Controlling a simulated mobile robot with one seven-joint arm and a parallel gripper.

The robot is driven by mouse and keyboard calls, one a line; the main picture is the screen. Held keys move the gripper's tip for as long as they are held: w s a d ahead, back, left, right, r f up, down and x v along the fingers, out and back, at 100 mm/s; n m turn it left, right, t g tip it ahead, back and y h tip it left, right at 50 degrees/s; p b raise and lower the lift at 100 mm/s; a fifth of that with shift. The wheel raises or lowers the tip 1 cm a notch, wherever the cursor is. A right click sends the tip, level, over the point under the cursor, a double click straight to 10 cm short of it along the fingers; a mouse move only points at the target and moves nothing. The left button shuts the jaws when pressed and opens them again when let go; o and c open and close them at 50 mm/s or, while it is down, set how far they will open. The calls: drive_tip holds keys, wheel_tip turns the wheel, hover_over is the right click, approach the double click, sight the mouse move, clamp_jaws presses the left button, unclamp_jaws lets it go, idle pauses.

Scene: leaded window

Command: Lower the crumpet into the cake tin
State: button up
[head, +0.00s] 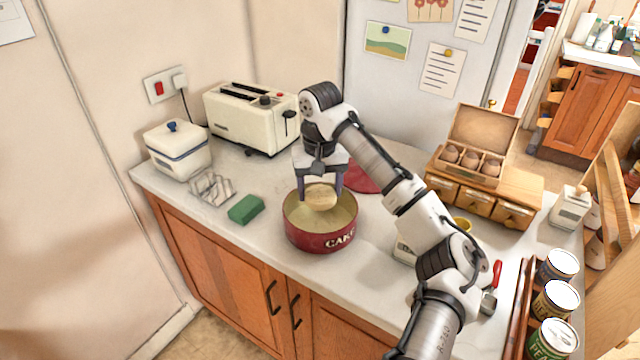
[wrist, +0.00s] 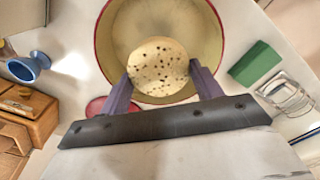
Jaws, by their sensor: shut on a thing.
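The crumpet (head: 320,196) is a pale round disc held between the two fingers of my gripper (head: 321,187). In the wrist view the crumpet (wrist: 158,66) shows its holed face, with my gripper's fingers (wrist: 163,84) at its two sides. The cake tin (head: 320,240) is red with a cream inside and has CAKE written on its front. Its open mouth lies under the crumpet, and in the wrist view the tin (wrist: 205,25) surrounds the crumpet on most sides. I cannot tell exactly how far the crumpet is above the tin's floor.
A toaster (head: 250,118) and a white lidded box (head: 178,150) stand behind. A red round thing (head: 362,178) lies behind the tin. A wooden egg box (head: 470,160) stands at right.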

sight(320, 191)
drive_tip(key=shift+f+b, duration=0.35)
drive_tip(key=shift+f, duration=1.2)
drive_tip(key=shift+f+b, duration=1.05)
drive_tip(key=shift+f, duration=1.45)
idle(0.5)
drive_tip(key=o, duration=1.1)
drive_tip(key=shift+c, duration=0.2)
